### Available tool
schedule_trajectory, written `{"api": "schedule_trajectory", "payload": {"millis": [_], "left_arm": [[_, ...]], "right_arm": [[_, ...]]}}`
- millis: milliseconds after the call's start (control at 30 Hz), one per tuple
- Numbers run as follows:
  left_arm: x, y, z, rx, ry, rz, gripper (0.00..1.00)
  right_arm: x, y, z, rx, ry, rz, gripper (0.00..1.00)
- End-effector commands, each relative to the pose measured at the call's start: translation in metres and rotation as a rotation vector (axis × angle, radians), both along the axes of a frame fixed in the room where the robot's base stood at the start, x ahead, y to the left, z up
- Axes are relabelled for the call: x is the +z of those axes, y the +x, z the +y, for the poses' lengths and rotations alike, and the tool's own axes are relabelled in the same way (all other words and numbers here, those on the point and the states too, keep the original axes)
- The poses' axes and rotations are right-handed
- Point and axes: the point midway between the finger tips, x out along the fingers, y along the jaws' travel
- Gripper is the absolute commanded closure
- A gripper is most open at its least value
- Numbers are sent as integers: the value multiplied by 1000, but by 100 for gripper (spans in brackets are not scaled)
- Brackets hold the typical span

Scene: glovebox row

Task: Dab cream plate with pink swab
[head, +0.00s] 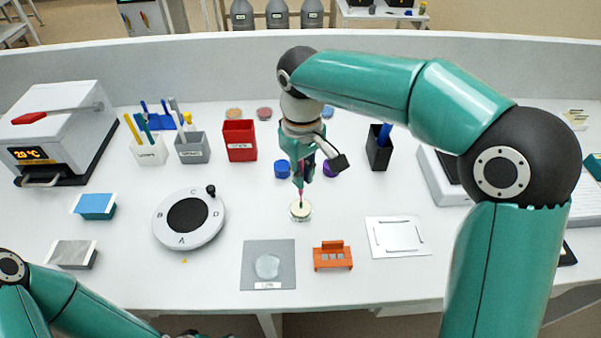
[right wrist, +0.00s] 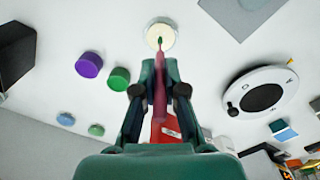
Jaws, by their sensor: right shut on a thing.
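The cream plate (head: 300,213) is a small round dish in the middle of the table; it also shows at the top of the right wrist view (right wrist: 168,27). My right gripper (head: 304,178) is above it, pointing down, shut on the pink swab (head: 301,193). In the right wrist view, the swab (right wrist: 160,95) runs out between the fingers, and its greenish tip overlaps the plate. I cannot tell whether the tip touches the surface. My left arm shows at the lower left of the head view; its fingers are out of the picture.
A blue jar (head: 281,169) and a purple jar (head: 330,168) stand just behind the plate. A lettered dial (head: 160,237) lies left. A grey mat (head: 252,280) and an orange rack (head: 332,263) are in front. A red bin (head: 240,148) stands behind.

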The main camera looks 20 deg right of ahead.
Motion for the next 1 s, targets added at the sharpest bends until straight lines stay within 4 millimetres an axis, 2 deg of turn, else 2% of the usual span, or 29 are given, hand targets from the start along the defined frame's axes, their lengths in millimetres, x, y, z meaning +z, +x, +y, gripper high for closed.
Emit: {"api": "schedule_trajectory", "payload": {"millis": [1000], "left_arm": [[40,0,0,0,0,0,0]], "right_arm": [[43,0,0,1,0,-1,100]]}}
